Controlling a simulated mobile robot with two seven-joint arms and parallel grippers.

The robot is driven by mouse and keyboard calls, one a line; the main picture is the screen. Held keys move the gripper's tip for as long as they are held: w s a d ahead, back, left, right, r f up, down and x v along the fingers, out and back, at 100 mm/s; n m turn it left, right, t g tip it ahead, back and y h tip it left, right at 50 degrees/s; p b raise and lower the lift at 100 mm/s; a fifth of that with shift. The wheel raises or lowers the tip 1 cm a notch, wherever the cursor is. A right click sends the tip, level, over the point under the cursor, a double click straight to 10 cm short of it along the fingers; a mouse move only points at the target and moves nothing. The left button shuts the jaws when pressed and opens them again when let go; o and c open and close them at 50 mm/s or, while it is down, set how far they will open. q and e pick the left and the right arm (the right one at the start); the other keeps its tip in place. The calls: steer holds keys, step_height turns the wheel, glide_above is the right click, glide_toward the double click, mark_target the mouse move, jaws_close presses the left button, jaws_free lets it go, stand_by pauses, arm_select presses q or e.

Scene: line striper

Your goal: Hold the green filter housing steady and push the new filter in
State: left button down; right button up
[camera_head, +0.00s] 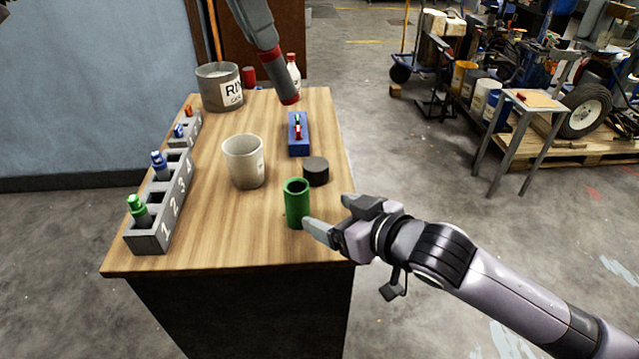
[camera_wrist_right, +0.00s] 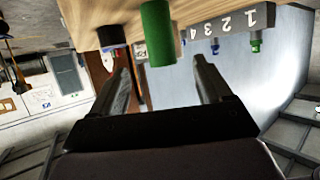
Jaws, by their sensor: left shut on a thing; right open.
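The green filter housing (camera_head: 297,204) stands upright and open-topped near the front right edge of the wooden table. It also shows in the right wrist view (camera_wrist_right: 158,35), upside down, ahead of the fingers. My right gripper (camera_head: 333,216) is open and empty, beside the housing on its right. In the right wrist view its two fingers (camera_wrist_right: 165,72) are spread to either side of the housing's line. A green filter-like piece (camera_head: 139,209) stands in slot 1 of a grey rack.
The numbered grey rack (camera_head: 167,204) runs along the table's left side. A pale cup (camera_head: 243,161), black cap (camera_head: 316,171), blue tray (camera_head: 298,134) and labelled can (camera_head: 219,88) stand on the table. A dark, red-banded rod (camera_head: 268,50) hangs over the far side.

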mark_target(305, 203)
steer(key=x, duration=1.1)
steer(key=shift+w+a, duration=0.2)
steer(key=c, duration=1.3)
